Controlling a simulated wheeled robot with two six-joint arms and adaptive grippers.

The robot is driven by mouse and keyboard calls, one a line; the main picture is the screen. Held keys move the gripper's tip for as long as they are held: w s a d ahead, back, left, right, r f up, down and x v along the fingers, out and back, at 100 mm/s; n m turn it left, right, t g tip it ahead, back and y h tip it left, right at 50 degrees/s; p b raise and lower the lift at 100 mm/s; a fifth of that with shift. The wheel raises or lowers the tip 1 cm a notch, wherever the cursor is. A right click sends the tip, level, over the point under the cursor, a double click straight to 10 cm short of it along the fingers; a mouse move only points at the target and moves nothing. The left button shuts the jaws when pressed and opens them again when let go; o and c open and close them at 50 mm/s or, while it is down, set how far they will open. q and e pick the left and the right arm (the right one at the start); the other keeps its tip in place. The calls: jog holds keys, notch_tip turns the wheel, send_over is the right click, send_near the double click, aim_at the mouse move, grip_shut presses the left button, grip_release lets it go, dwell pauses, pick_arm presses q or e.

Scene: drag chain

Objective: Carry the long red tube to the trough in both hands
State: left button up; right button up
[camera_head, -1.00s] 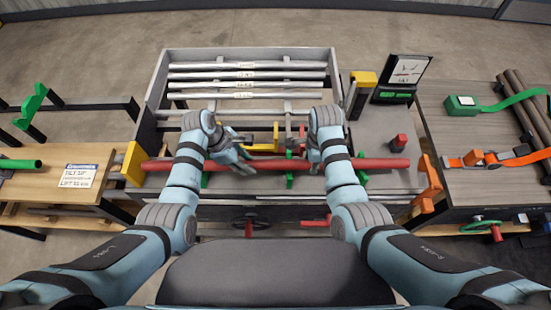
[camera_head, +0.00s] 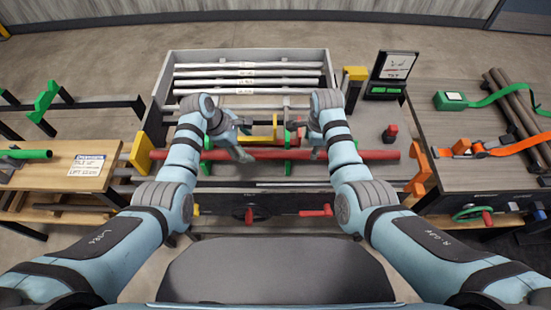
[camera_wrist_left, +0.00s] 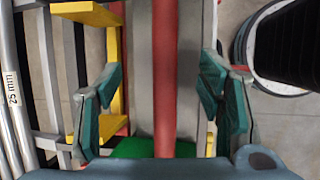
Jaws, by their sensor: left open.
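The long red tube (camera_head: 375,155) lies level across the middle of the grey workbench, on green supports (camera_head: 207,150). In the left wrist view the tube (camera_wrist_left: 166,60) runs straight between my left fingers. My left gripper (camera_head: 243,152) is at the tube left of its middle. Its green-padded fingers (camera_wrist_left: 163,85) are open, one on each side, with gaps to the tube. My right gripper (camera_head: 316,150) is at the tube right of its middle; its fingers are too small and hidden to tell whether they grip. I cannot tell which part is the trough.
A grey rack at the back holds several silver rods (camera_head: 250,73). A yellow bracket (camera_head: 140,152) stands at the tube's left end, and an orange one (camera_head: 418,165) near its right end. A yellow frame (camera_head: 262,138) stands behind the tube. Side tables flank the bench.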

pick_arm(q)
jog(key=shift+o, duration=1.2)
jog(key=shift+w+f, duration=0.45)
jog(key=shift+w, duration=0.2)
pick_arm(e)
jog(key=shift+w+f, duration=0.45)
jog(key=shift+w, duration=0.2)
pick_arm(q)
jog(key=shift+s+a+r, duration=0.1)
jog(key=shift+s+r, duration=0.3)
jog(key=shift+s, duration=0.15)
pick_arm(e)
jog(key=shift+s+r, duration=0.35)
jog(key=shift+s, duration=0.2)
jog(key=shift+f, duration=0.1)
jog(key=shift+o, duration=0.8)
jog(key=o, duration=0.6)
jog(key=shift+w, duration=0.1)
pick_arm(q)
jog(key=s+v, duration=0.1)
jog(key=v, duration=1.2)
jog(key=shift+s+d, duration=0.2)
jog(key=shift+s, duration=0.15)
pick_arm(e)
jog(key=shift+o, duration=0.2)
